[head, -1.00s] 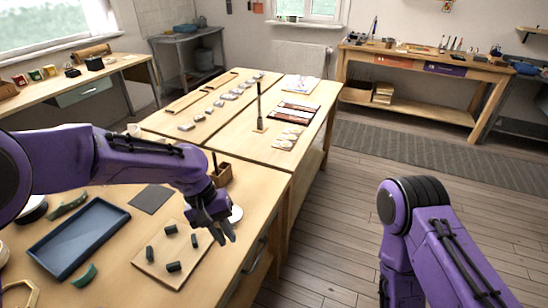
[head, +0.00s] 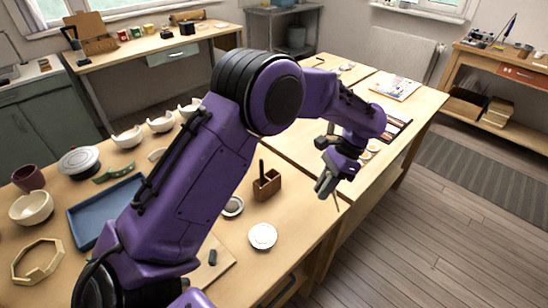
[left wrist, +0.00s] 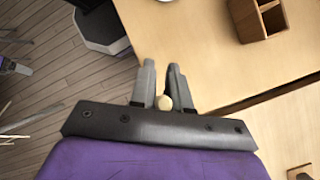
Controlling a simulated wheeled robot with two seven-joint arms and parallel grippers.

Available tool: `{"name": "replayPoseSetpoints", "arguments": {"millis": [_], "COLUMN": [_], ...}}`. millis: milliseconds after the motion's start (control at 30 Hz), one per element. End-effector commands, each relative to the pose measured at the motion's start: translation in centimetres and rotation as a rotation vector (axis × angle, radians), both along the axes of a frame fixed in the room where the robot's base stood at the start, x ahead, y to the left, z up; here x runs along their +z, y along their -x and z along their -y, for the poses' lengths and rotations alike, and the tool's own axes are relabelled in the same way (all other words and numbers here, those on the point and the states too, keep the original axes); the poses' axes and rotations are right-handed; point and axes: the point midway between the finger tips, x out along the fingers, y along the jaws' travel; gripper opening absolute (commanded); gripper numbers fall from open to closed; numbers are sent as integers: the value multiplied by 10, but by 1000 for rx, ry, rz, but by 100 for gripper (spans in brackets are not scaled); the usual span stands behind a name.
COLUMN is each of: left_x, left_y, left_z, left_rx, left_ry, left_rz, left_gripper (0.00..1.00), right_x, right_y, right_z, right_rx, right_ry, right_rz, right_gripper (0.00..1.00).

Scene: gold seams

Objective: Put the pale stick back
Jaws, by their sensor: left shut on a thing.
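My left gripper (head: 327,184) is over the front right edge of the near table, pointing down. In the left wrist view its two fingers (left wrist: 162,84) are close together around the pale stick (left wrist: 164,102), seen as a round, pale end. In the head view a thin tip of the stick (head: 336,204) shows below the fingers. A small brown wooden holder (head: 267,187) with a dark stick standing in it is on the table, left of the gripper and apart from it. The holder also shows in the left wrist view (left wrist: 281,22).
A small white dish (head: 262,236) and another round dish (head: 232,206) stand near the holder. A blue tray (head: 84,222) and several bowls are at the left. My left arm hides much of the table. Open floor (head: 420,240) lies at the right.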

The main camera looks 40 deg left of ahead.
Motion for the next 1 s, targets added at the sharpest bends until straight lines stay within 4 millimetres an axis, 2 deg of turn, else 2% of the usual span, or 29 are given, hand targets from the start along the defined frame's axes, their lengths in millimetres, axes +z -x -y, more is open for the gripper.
{"name": "replayPoseSetpoints", "arguments": {"millis": [33,200,300,400,500,567,800,1000], "left_x": [3,30,47,63,73,71,23,-2], "left_y": [-2,-3,-1,1,3,3,4,3], "left_z": [-23,-104,-145,-175,-193,-198,-200,-199], "left_rx": [-126,-566,-767,-906,-989,-1015,-1025,-1024], "left_ry": [-45,-189,-262,-321,-356,-365,-367,-367], "left_rz": [-10,-18,5,29,45,48,49,49], "left_gripper": [0,0,0,0,0,0,0,0], "right_x": [-5,-13,-16,-19,-20,-20,-19,-19], "right_y": [0,0,0,0,0,0,0,0], "right_z": [0,0,0,0,0,0,0,0], "right_rx": [0,0,0,0,0,0,0,-1], "right_ry": [0,1,1,1,1,1,1,0], "right_rz": [0,1,1,1,1,1,1,1], "right_gripper": [100,100,100,100,100,100,100,100]}}
